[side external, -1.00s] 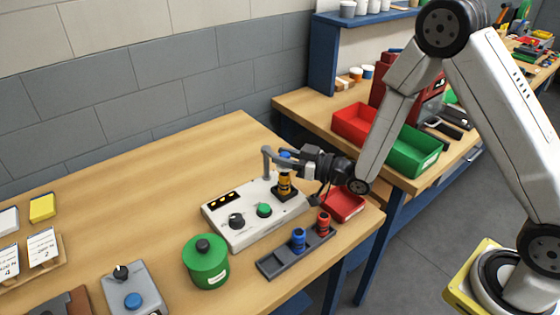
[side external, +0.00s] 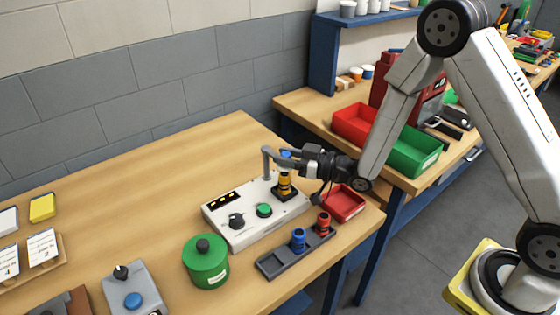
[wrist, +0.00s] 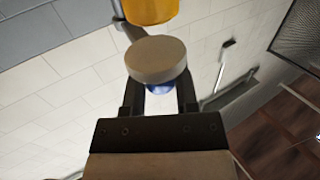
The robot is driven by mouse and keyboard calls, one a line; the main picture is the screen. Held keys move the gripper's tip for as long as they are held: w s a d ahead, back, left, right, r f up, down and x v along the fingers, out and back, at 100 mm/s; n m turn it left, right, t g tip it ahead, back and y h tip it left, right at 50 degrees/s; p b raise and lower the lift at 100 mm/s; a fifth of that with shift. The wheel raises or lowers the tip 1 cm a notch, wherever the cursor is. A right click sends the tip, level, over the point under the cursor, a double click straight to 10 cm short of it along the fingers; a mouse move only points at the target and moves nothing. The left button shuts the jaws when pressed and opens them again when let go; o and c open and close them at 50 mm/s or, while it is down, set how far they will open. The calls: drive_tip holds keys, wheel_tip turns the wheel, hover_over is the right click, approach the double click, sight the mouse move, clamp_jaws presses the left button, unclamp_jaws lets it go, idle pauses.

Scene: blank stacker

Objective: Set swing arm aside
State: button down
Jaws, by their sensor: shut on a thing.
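The swing arm (side external: 267,157) is a grey bar on an upright post at the back of a white machine box (side external: 238,232). It reaches right toward my gripper (side external: 292,157). My gripper is shut on a blue knob (side external: 286,154); in the wrist view, the blue knob (wrist: 160,88) sits between the fingers of my gripper (wrist: 157,98), with a pale round disc (wrist: 157,60) against it. A yellow and black cylinder stack (side external: 284,183) stands upright on the box below my gripper. Its yellow part (wrist: 150,8) shows at the wrist view's top edge. My fingers hide the arm's far end.
A grey rack (side external: 280,260) in front holds a blue piece (side external: 298,239) and a red piece (side external: 323,222). A small red tray (side external: 345,204) lies right of the box. A green canister (side external: 205,268) stands front left. The table behind the box is clear.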

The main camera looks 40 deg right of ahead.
drive_tip(key=w+d+n+g+y, duration=0.2)
drive_tip(key=d+n+g+y, duration=0.1)
drive_tip(key=n+g, duration=0.4)
drive_tip(key=w+d+n+g+y, duration=0.3)
drive_tip(key=n+g, duration=0.4)
drive_tip(key=g, duration=0.5)
drive_tip(key=shift+w+d+y, duration=0.2)
drive_tip(key=shift+d+y, duration=0.3)
drive_tip(key=shift+y, duration=0.9)
drive_tip(key=shift+w+n+g, duration=0.1)
drive_tip(key=shift+n+g, duration=0.3)
drive_tip(key=shift+c, duration=1.9)
unclamp_jaws()
